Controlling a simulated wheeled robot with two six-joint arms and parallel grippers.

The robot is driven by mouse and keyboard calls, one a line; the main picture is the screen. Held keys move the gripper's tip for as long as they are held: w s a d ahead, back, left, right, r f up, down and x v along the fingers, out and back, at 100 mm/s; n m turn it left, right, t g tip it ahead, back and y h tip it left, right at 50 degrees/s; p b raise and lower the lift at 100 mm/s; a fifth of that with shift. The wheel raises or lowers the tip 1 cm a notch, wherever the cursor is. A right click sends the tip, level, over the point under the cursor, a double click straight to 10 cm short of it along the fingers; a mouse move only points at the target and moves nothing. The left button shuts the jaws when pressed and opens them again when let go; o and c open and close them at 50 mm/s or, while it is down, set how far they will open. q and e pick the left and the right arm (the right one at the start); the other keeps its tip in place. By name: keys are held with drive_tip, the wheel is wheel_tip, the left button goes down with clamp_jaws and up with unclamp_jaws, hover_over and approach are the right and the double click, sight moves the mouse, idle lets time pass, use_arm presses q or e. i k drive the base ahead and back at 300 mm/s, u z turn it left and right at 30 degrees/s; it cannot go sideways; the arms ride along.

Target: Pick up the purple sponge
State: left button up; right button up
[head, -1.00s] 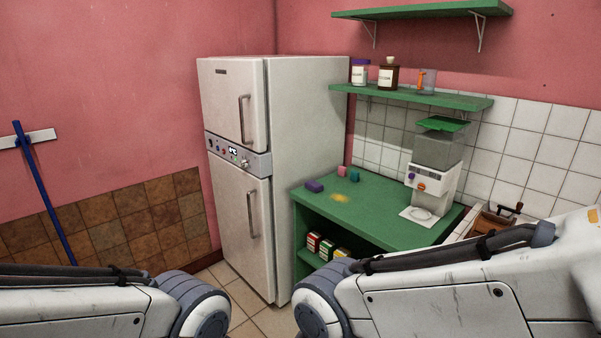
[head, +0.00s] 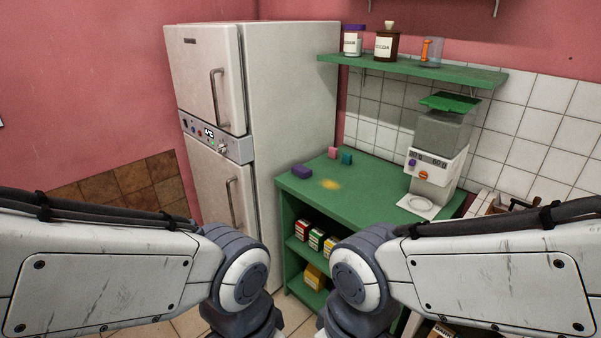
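The purple sponge (head: 301,172) is a small block lying on the green counter (head: 372,192), near its left end by the fridge. A pink block (head: 333,152) and a teal block (head: 346,158) sit just behind it to the right. Neither gripper is in the picture.
A white fridge (head: 281,110) stands directly left of the counter. A dispenser machine (head: 436,160) stands on the right of the counter. A green wall shelf (head: 420,70) with jars hangs above. Several boxes (head: 316,240) fill the shelf below.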

sight(302, 171)
drive_tip(key=u, duration=0.3)
drive_tip(key=i, duration=2.1)
drive_tip(key=z, duration=0.05)
